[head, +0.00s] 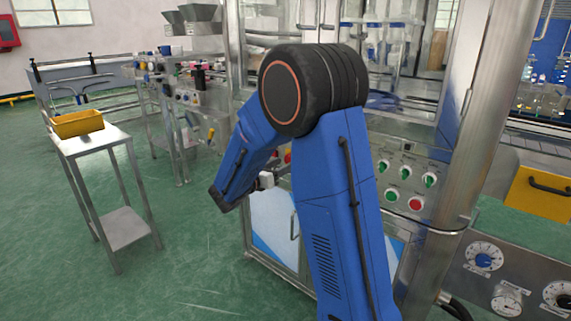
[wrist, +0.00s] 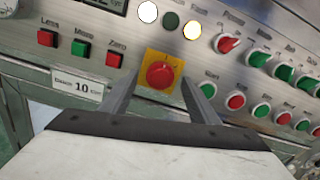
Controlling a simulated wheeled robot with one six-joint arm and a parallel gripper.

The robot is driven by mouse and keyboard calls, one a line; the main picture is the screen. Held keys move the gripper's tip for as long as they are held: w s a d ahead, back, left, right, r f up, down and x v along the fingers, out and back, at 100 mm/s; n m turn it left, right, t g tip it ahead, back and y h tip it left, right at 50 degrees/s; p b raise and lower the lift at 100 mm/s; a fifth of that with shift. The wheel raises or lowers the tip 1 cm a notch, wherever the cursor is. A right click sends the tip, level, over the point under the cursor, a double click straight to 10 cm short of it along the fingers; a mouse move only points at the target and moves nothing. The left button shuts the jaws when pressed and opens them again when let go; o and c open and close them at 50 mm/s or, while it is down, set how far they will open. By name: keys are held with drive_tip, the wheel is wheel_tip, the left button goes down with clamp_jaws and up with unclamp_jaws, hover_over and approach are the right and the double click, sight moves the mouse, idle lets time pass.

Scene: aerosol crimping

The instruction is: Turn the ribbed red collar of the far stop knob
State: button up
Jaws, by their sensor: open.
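The red stop knob (wrist: 160,74) sits on a yellow square plate (wrist: 176,56) on the grey control panel, in the middle of the wrist view. It faces the camera; its ribbing is too small to make out. My gripper (wrist: 160,85) is open, with one finger to the left of the knob and one to the right. No contact shows, and I cannot tell how far the fingertips are from the panel. In the head view my gripper (head: 265,181) is small and partly hidden by my blue arm, near the machine front.
Left of the knob are small square buttons (wrist: 80,48) and a "10" label (wrist: 77,86). Right of it are several red and green round controls (wrist: 236,102). A metal stand with a yellow bin (head: 77,124) stands at the left on open green floor.

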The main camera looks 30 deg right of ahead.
drive_tip(key=shift+x, duration=0.85)
